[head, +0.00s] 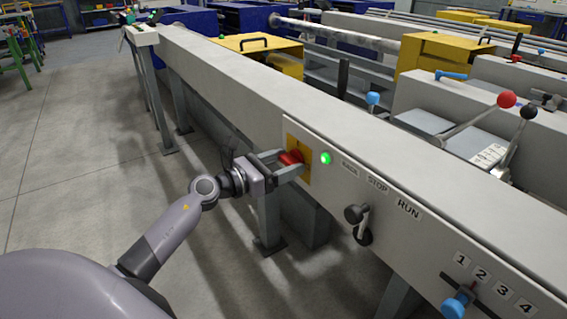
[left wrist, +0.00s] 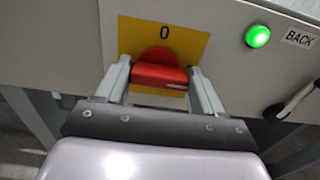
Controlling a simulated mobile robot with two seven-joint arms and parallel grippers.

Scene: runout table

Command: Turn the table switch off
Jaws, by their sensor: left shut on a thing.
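The table switch is a red rotary knob (head: 290,158) on a yellow plate (head: 304,174) on the front of the grey runout table. My left gripper (head: 284,162) reaches it from the left and is shut on the knob's handle. In the left wrist view the red knob (left wrist: 160,74) sits between the two fingers, its grip bar lying across from finger to finger. A pale mark shows near the bar's right end. A "0" is printed on the yellow plate (left wrist: 192,42) above the knob. My right gripper is not in view.
A green lamp (head: 325,158) glows just right of the plate. Further right are a black lever (head: 357,214) by the BACK, STOP and RUN labels and a blue knob (head: 456,304) by a numbered slot. Open floor (head: 80,150) lies left of the table.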

